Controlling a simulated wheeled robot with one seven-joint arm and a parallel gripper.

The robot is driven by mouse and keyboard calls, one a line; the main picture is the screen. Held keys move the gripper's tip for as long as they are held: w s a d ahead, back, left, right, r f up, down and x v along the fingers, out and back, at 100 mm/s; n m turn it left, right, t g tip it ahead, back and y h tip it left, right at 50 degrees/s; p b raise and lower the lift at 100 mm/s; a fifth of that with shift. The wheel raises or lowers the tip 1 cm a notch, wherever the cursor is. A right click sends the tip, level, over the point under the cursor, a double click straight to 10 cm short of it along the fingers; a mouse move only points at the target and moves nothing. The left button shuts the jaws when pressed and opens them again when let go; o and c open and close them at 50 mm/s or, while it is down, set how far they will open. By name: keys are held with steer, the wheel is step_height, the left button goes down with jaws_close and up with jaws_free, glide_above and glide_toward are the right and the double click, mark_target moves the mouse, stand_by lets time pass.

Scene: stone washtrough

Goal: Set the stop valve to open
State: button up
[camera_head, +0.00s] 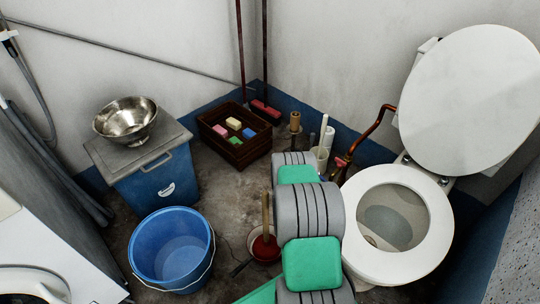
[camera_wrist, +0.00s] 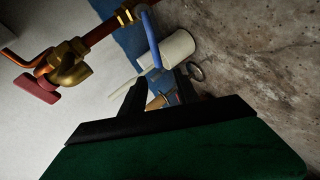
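In the wrist view, brass pipework with a red pipe crosses the upper left. A brass valve (camera_wrist: 70,62) there carries a red handle (camera_wrist: 38,88). A blue lever (camera_wrist: 150,38) hangs near another brass fitting (camera_wrist: 125,16). I cannot tell for sure which one is the stop valve. In the head view a small red handle (camera_head: 341,162) shows by the copper pipe (camera_head: 372,131), left of the toilet. My gripper (camera_wrist: 160,82) shows two black fingers apart with a gap between them. It touches neither handle visibly. In the head view my arm hides the gripper.
A white holder (camera_head: 320,158) with a brush stands beside the pipe; a white cylinder (camera_wrist: 178,48) shows beyond my fingers. The toilet (camera_head: 398,222) is at right with its lid up. A blue bucket (camera_head: 172,250), plunger (camera_head: 265,247) and brown crate (camera_head: 234,150) stand left of my arm.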

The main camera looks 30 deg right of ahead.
steer(key=w+a+r+m+g+y, duration=0.1)
steer(key=a+r+y, duration=0.2)
steer(key=a+r, duration=0.5)
steer(key=w+a+r+m+g+y+p, duration=0.1)
steer(key=w+a+r+m+y, duration=0.1)
steer(key=a+r, duration=0.7)
step_height(320, 180, up, 3)
steer(key=shift+w+f+m+g+y, duration=0.1)
steer(key=shift+w+m+g+y, duration=0.1)
steer(key=shift+m+g+y, duration=0.15)
steer(key=d+f+n+g+y+b, duration=0.1)
steer(key=d+f+g+b, duration=0.15)
steer(key=d+f, duration=0.7)
steer(key=d+f+n+g+y+b, duration=0.2)
steer(key=d+f+b, duration=0.3)
steer(key=d, duration=0.8)
steer(key=f, duration=0.2)
steer(key=d+f+b, duration=0.1)
steer(key=f, duration=0.2)
steer(key=f+b, duration=0.1)
steer(key=f, duration=0.2)
steer(key=shift+w+d, duration=0.4)
steer(key=shift+r, duration=0.1)
steer(key=shift+c, duration=0.5)
jaws_close()
